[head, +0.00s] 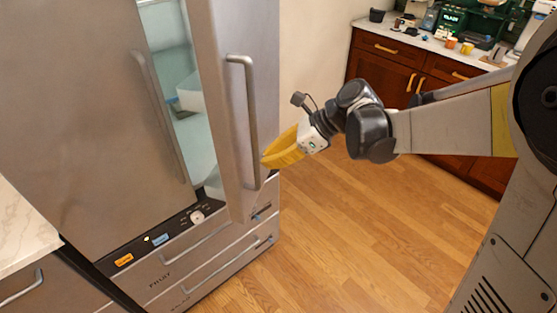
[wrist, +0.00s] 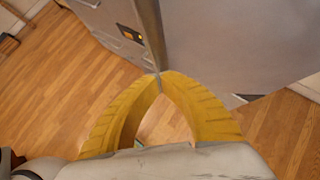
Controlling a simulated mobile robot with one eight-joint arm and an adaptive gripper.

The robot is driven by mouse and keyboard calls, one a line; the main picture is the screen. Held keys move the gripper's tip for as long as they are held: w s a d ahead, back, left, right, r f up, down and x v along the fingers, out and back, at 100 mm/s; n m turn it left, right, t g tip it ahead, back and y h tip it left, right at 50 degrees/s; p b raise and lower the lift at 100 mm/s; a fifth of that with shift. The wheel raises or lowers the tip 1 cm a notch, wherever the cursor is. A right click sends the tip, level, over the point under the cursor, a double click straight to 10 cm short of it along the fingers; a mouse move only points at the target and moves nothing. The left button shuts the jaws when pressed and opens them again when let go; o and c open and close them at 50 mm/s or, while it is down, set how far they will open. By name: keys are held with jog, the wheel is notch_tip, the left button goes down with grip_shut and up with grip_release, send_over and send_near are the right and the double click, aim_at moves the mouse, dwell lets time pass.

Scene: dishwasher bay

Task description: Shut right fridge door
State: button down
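The right fridge door (head: 233,110) stands ajar in the head view, with a gap on its left showing the lit interior. Its long vertical grey handle (head: 250,120) is on the front face. My gripper (head: 264,162) has yellow fingers pointing left, with the tips beside the lower part of the handle. In the wrist view, the fingers of my gripper (wrist: 160,75) come together at the tips, close to a grey metal edge of the fridge. I see nothing clearly held between them. Whether the tips touch the door or handle is hard to tell.
The left fridge door (head: 90,110) looks shut. Drawers (head: 215,265) with bar handles are below. A pale counter (head: 20,230) is at the left edge. Wooden cabinets (head: 385,60) with a cluttered top stand at the back right. The wooden floor (head: 350,240) is clear.

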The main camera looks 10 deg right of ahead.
jog(key=shift+a, duration=0.1)
dwell(0.3)
jog(key=shift+w+a+m+t, duration=0.2)
jog(key=shift+a+m+t, duration=0.1)
jog(key=shift+a, duration=0.65)
jog(key=shift+w+a+m+t, duration=0.2)
jog(key=shift+a+m, duration=0.1)
jog(key=shift+a, duration=0.65)
jog(key=w+a+m+t, duration=0.1)
jog(key=w+a, duration=0.2)
jog(key=a, duration=0.3)
jog(key=w+a+m+t+h+p, duration=0.1)
jog(key=w+a, duration=0.3)
jog(key=a, duration=0.2)
jog(key=shift+w+a+m, duration=0.15)
jog(key=shift+a+m, duration=0.15)
jog(key=shift+a, duration=0.1)
jog(key=shift+r, duration=0.1)
